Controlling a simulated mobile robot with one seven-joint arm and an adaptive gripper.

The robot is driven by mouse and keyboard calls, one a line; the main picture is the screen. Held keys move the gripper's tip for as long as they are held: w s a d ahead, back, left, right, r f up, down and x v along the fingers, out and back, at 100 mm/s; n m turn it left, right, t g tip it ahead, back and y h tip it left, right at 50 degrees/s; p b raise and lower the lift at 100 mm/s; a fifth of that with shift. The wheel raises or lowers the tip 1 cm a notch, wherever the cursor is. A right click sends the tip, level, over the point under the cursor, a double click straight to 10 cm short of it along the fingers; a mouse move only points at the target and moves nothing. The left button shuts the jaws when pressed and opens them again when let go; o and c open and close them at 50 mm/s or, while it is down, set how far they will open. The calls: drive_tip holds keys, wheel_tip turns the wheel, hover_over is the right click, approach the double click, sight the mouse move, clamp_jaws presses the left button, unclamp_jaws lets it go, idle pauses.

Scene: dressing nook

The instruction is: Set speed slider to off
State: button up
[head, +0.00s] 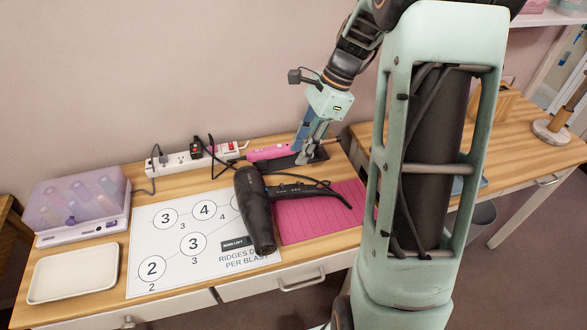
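A black hair dryer (257,212) lies on the printed sheet and pink mat, its barrel pointing toward the front edge. Its slim handle (322,191) reaches right across the pink mat. Small controls seem to sit along the handle, but a speed slider and its setting are too small to make out. My gripper (304,158) points down behind the handle, above or at a dark pad beside a pink styling tool (270,152). It appears apart from the dryer. Its fingers are small and overlap the dark pad, so their opening is unclear.
A white power strip (178,161) with plugs and black cords stands along the wall. A purple roller case (77,207) and an empty cream tray (73,273) are at left. The printed sheet (150,238) and pink mat (300,222) lie flat. My arm hides the table's right part.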

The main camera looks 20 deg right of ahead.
sight(286, 187)
drive_tip(key=b+x, duration=0.1)
drive_tip(key=x, duration=0.9)
drive_tip(key=shift+a+f, duration=0.1)
drive_tip(key=shift+f, duration=0.05)
drive_tip(key=shift+c, duration=0.4)
clamp_jaws()
